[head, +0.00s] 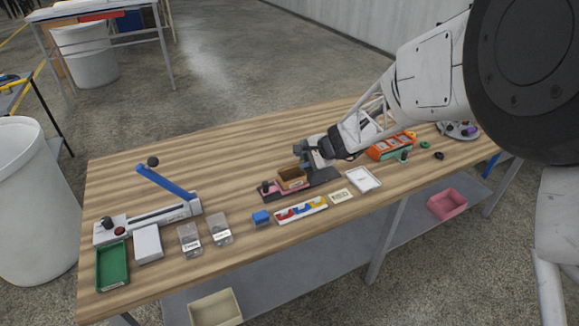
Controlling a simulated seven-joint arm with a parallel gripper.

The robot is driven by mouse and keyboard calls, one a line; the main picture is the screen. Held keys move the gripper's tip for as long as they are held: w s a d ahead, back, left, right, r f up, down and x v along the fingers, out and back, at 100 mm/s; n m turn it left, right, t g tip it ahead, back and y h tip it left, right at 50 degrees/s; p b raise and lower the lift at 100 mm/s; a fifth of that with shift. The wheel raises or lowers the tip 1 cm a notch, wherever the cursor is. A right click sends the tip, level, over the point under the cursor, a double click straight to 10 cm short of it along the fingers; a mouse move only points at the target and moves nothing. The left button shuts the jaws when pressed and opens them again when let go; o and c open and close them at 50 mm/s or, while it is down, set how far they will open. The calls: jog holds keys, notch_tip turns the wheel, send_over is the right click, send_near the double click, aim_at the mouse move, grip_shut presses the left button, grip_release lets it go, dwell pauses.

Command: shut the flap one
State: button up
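A small brown open-topped box (291,179) sits on a dark base (322,187) with a pink part at its left end, in the middle of the table. It is too small to tell how any flap on it stands. My gripper (308,155) is low over the table just behind the box, at the far side of the dark base. Its fingers are small and partly hidden by my arm, so I cannot tell their opening or any contact. Two clear, labelled boxes (190,241) (220,230) stand near the front edge.
A device with a raised blue lever (167,182) stands at the left, near a green tray (112,266) and white box (148,244). A tray of coloured pieces (301,210) and a white tray (363,180) lie in front. An orange item (390,147) is right of my gripper. The back left is clear.

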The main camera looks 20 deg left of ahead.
aim_at(289, 166)
jog(key=shift+a+f, duration=0.1)
jog(key=shift+x, duration=3.75)
jog(key=shift+c, duration=0.3)
